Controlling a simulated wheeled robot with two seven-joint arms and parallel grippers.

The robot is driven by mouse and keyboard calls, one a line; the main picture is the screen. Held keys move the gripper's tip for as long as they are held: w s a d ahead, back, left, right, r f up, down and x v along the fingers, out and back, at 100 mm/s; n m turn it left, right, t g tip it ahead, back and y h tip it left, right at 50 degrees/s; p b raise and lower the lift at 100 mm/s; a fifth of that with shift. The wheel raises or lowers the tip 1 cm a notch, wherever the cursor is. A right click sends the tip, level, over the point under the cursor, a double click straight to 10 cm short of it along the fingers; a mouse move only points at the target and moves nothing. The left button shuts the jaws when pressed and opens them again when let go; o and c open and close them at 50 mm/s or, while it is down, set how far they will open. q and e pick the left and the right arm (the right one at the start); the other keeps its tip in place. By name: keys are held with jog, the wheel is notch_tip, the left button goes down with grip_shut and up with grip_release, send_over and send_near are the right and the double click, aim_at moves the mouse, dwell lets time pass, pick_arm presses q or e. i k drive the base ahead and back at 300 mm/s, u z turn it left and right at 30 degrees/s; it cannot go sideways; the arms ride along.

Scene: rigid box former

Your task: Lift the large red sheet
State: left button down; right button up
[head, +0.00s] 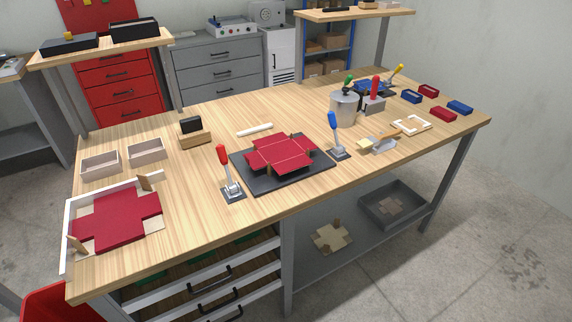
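A large red cross-shaped sheet (116,220) lies flat at the left end of the table, inside an L-shaped white frame (69,245). Neither of my grippers is in view.
A red-handled clamp (230,180) and a blue-handled clamp (337,140) flank the dark plate. Two open beige boxes (101,165) (147,152) stand behind the left sheet. A metal pot (344,108) stands farther right. Bare table lies between the left sheet and the red-handled clamp.

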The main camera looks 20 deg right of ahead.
aim_at(285, 155)
jog(key=k, duration=0.2)
jog(key=z, duration=1.65)
jog(key=i, duration=1.15)
jog(key=u, duration=0.9)
